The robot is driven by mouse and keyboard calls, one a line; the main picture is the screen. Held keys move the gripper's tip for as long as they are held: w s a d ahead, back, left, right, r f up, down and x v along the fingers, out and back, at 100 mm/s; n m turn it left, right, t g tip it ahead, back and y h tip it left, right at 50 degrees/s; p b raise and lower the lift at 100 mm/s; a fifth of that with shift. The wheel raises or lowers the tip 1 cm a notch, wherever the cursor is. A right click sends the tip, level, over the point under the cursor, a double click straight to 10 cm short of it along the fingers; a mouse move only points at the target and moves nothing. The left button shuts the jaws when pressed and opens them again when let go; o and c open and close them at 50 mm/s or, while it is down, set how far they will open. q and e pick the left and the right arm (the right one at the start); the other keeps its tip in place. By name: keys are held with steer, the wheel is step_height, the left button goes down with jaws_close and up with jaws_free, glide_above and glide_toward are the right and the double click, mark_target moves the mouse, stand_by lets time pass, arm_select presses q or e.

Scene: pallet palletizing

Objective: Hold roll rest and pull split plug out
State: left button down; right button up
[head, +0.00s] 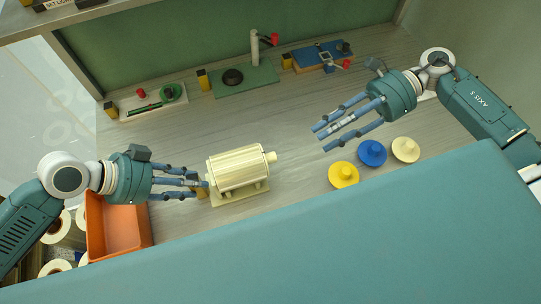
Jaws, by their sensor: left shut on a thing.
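The cream roll rest (226,199) stands on the bench left of centre, carrying a ribbed cream roll (238,168). A small cream stub (272,157), which looks like the split plug, sticks out of the roll's right end. My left gripper (203,186) is shut on the left end of the roll rest; the exact contact is partly hidden by the fingers. My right gripper (321,136) is open and empty above the bench, up and to the right of the roll, apart from the stub.
Yellow (344,175), blue (372,153) and cream (405,149) knobbed discs sit below my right gripper. An orange bin (107,232) is at lower left. Several small fixtures, including a green mat (245,82), line the back. Bare bench lies between roll and discs.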

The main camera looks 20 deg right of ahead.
steer(key=n+t+h, duration=0.1)
steer(key=t+h, duration=0.1)
glide_toward(276, 157)
steer(key=f, duration=0.1)
steer(key=shift+x, duration=4.75)
steer(key=shift+o, duration=0.3)
steer(key=shift+w+a+r, duration=0.1)
steer(key=shift+a, duration=0.05)
